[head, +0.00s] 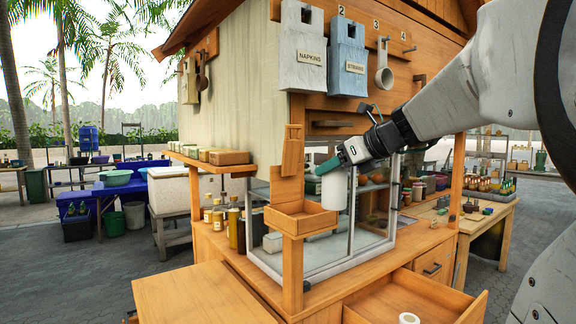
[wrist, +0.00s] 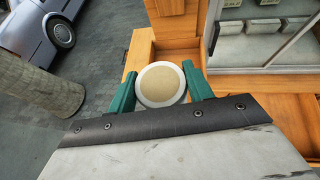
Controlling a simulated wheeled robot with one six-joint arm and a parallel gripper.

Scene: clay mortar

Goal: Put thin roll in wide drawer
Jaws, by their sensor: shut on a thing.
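My gripper (head: 328,166), with green fingers, is shut on a white roll (head: 335,192). The roll hangs upright just above and to the right of a small open wooden box on a post (head: 292,222). In the wrist view the roll (wrist: 160,86) shows its round tan end between the two fingers. A wide wooden drawer (head: 472,306) stands pulled open at the lower right, below and apart from my gripper. A second small white roll (head: 408,318) shows at the bottom edge, seemingly inside that drawer. I cannot tell which roll is the thin one.
A glass case (head: 345,252) stands on the counter right behind the box. Bottles (head: 233,226) stand to its left. Napkin (head: 303,52) and straw (head: 347,58) holders hang above. A wooden panel (head: 200,295) juts out at lower left. A drawer with a handle (head: 432,268) is at right.

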